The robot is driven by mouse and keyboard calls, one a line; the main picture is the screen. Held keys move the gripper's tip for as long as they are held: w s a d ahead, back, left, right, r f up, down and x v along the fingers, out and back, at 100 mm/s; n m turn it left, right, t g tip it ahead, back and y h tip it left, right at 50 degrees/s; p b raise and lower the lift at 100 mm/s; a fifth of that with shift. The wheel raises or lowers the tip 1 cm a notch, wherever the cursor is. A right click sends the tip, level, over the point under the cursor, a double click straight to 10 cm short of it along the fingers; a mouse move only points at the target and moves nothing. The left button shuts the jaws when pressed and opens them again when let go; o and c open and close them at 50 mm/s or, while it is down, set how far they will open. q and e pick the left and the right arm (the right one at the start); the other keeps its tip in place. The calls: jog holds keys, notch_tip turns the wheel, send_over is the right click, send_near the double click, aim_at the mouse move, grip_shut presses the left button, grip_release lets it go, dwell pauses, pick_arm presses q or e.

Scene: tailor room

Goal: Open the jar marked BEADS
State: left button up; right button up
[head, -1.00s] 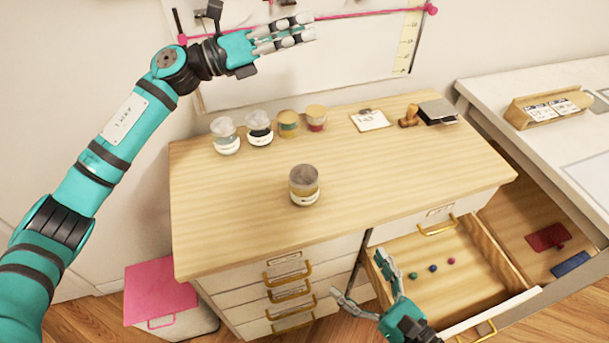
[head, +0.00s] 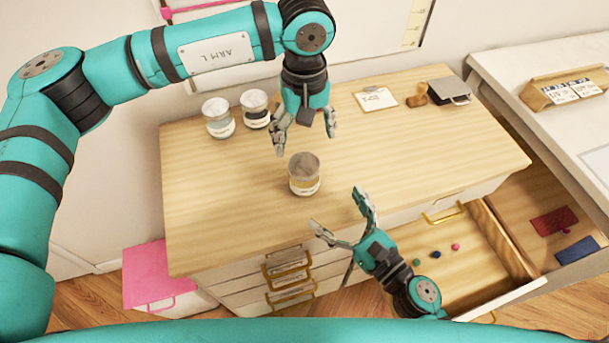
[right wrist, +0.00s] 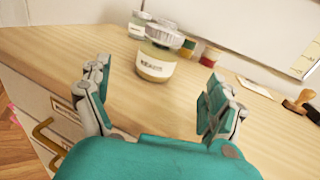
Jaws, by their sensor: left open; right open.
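A glass jar with a greyish lid and pale label (head: 304,180) stands upright alone near the middle of the wooden desk top. The right wrist view shows this jar (right wrist: 156,62) with dark label print too blurred to read surely. My left gripper (head: 304,132) is open, fingers pointing down, just behind and above the jar, apparently apart from it. My right gripper (head: 337,210) is open at the desk's front edge, in front and to the right of the jar. Its spread fingers (right wrist: 158,80) frame the jar in the right wrist view without touching it.
Two pale-lidded jars (head: 219,120) (head: 255,110) stand at the back left. A red jar (right wrist: 211,56) shows behind in the right wrist view. A clipboard (head: 376,98), stamp (head: 417,96) and dark box (head: 448,91) lie at the back right. An open drawer (head: 480,285) juts out at front right.

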aim_at(305, 164)
jog(key=x, duration=1.1)
grip_shut()
pick_arm(q)
jog(key=m, duration=1.3)
jog(key=shift+f, duration=4)
